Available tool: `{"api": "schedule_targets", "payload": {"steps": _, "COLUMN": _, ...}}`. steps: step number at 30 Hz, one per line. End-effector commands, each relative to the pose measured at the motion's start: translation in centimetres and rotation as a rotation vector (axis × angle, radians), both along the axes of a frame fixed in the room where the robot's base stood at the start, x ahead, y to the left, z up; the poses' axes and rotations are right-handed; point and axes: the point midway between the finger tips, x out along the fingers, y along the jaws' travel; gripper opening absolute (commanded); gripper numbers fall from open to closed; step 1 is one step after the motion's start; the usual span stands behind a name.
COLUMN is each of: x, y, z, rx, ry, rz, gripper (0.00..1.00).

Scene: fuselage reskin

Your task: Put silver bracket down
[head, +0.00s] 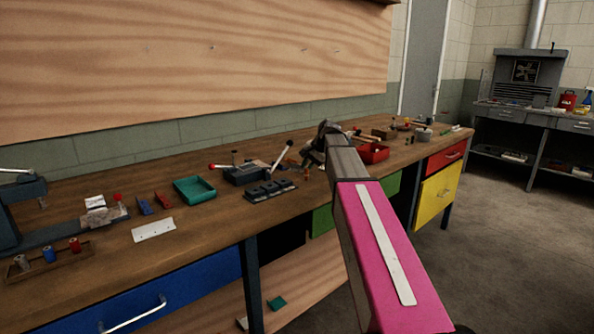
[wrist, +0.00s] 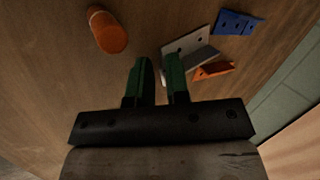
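The silver bracket (wrist: 190,46) is a pale L-shaped piece with holes, seen in the wrist view on the wooden bench top, just past my right-hand finger. That finger hides part of it, and I cannot tell whether they touch.
An orange bracket (wrist: 213,70) and a blue bracket (wrist: 238,22) lie close to the silver one. An orange cylinder (wrist: 106,30) is on the left. The workbench (head: 110,258) also carries a teal tray (head: 194,189), a dark vise (head: 247,174) and a red bin (head: 374,154).

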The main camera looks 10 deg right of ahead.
Motion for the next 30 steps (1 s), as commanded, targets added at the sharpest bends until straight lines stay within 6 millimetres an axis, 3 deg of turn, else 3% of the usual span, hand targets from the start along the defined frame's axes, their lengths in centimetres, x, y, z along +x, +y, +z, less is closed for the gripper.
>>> {"api": "schedule_targets", "payload": {"steps": 3, "x": 0.3, "y": 0.5, "z": -1.0, "rx": 0.000, "ry": 0.000, "rz": 0.000, "gripper": 0.16}}
{"api": "schedule_targets", "payload": {"steps": 9, "x": 0.3, "y": 0.6, "z": -1.0, "rx": 0.000, "ry": -0.001, "rz": 0.000, "gripper": 0.16}}
{"api": "schedule_targets", "payload": {"steps": 12, "x": 0.3, "y": 0.5, "z": -1.0, "rx": 0.000, "ry": -0.001, "rz": 0.000, "gripper": 0.00}}
{"api": "schedule_targets", "payload": {"steps": 22, "x": 0.3, "y": 0.5, "z": -1.0, "rx": 0.000, "ry": -0.001, "rz": 0.000, "gripper": 0.00}}
{"api": "schedule_targets", "payload": {"steps": 26, "x": 0.3, "y": 0.5, "z": -0.1, "rx": 0.001, "ry": -0.003, "rz": -0.001, "gripper": 0.00}}
{"api": "schedule_targets", "payload": {"steps": 30, "x": 0.4, "y": 0.5, "z": 1.9, "rx": 0.001, "ry": -0.003, "rz": -0.001, "gripper": 0.00}}
